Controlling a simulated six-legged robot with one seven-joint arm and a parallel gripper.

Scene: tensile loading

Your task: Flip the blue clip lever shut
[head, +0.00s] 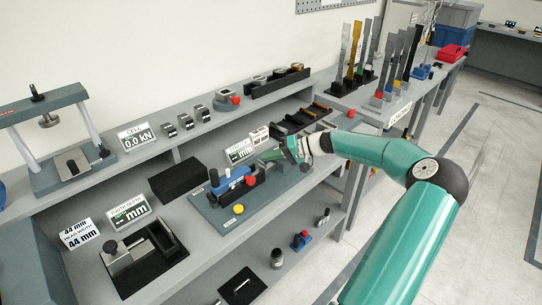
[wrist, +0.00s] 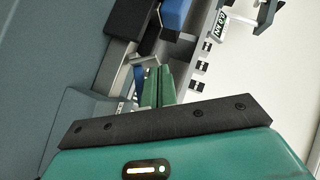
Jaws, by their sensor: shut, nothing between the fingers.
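A blue clip part (head: 229,183) sits on a grey-green base plate (head: 211,215) on the bench, in the middle of the head view. Blue also shows at the top of the wrist view (wrist: 175,13), and a thin blue strip (wrist: 139,82) shows beside my fingers. I cannot tell for sure which blue piece is the lever. My gripper (head: 272,156) is over the right end of the plate, to the right of the larger blue part. Its green fingers (wrist: 159,85) are together and empty. Whether they touch the thin blue strip is unclear.
A red knob (head: 250,181) and a yellow knob (head: 238,209) are on the fixture. A black block (head: 177,179) lies behind it. A display sign (head: 239,151) stands behind my gripper. Tall strips (head: 355,48) stand in a rack at the back right.

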